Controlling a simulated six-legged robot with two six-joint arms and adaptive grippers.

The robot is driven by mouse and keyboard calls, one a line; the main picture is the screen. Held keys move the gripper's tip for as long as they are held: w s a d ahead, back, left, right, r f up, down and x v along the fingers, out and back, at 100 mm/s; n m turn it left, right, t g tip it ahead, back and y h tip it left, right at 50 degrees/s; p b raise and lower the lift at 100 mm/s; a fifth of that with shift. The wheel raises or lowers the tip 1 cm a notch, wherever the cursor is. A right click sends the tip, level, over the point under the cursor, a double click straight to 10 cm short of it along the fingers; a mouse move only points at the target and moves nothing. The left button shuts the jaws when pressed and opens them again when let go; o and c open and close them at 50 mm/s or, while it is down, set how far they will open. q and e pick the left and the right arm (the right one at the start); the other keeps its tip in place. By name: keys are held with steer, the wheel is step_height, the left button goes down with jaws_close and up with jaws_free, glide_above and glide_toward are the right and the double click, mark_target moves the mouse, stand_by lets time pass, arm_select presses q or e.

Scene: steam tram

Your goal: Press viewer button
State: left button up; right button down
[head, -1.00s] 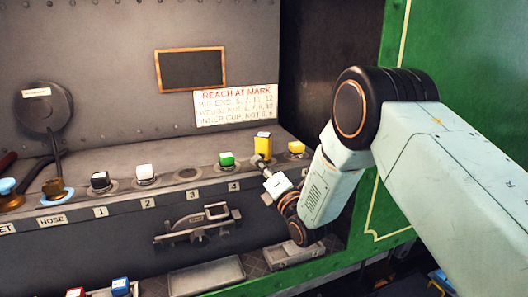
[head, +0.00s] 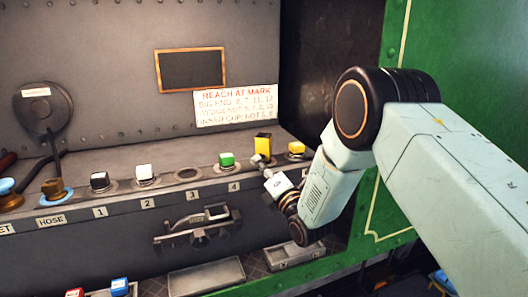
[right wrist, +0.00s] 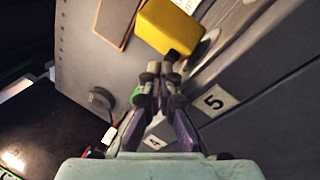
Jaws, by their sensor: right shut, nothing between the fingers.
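I cannot tell for sure that this is the button. My right gripper (head: 262,164) is shut and empty, its tips just in front of the block's lower part. In the right wrist view the closed fingertips (right wrist: 163,67) are close to the black part; whether they touch is unclear. My left gripper is out of view.
A sign (head: 235,105) and a dark framed board (head: 191,69) are on the wall behind.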

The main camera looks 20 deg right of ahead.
steer(key=shift+s+a, duration=0.4)
steer(key=shift+s, duration=0.15)
steer(key=s+a+p, duration=0.1)
steer(key=s+a, duration=0.2)
steer(key=s, duration=0.2)
steer(key=shift+a, duration=0.2)
